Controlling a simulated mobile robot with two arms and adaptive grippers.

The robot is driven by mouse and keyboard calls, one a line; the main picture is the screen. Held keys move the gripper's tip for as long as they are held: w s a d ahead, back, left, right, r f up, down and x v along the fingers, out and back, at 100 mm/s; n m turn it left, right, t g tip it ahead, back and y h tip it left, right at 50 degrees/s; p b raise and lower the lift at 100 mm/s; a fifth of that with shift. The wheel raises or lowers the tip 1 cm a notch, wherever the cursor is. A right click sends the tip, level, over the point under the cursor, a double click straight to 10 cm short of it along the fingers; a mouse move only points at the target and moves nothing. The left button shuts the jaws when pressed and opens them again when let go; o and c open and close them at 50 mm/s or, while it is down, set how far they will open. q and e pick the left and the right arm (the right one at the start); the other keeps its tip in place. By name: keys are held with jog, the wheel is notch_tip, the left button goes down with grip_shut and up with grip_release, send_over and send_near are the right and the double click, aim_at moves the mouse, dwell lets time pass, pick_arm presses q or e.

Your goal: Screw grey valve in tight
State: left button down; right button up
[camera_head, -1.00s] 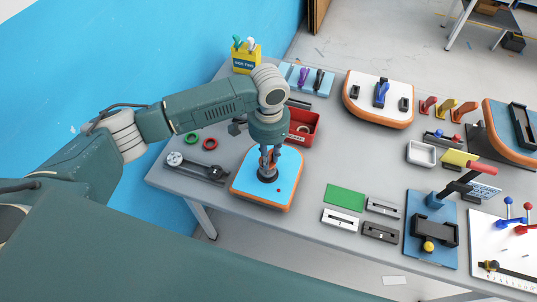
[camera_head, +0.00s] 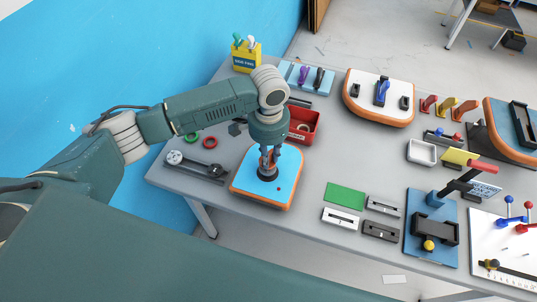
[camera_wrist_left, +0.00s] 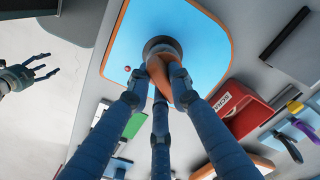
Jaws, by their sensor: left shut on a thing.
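The grey valve (camera_wrist_left: 162,45) sits on the blue board with an orange edge (camera_head: 285,184) at the table's near left. In the head view its dark round base (camera_head: 267,174) shows under my left gripper (camera_head: 269,156). My left gripper points down and its fingers are shut on the valve's top, which they mostly hide. In the left wrist view the fingers (camera_wrist_left: 160,85) close around the valve above its round collar. I cannot see how deep the valve sits. My right gripper (camera_wrist_left: 20,76) shows in the left wrist view with its fingers spread, empty, away from the board.
A red bin (camera_head: 305,124) stands right behind the blue board. A dark bar with a round knob (camera_head: 197,166) and green and red rings (camera_head: 210,143) lie to its left. A green plate (camera_head: 345,195) and several slotted blocks lie to its right.

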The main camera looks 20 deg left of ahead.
pick_arm(q)
jog(key=shift+f, duration=0.7)
jog(key=c, duration=1.5)
grip_release()
jog(key=shift+r, duration=0.1)
notch_tip(320, 180, up, 12)
jog(key=shift+f, duration=0.1)
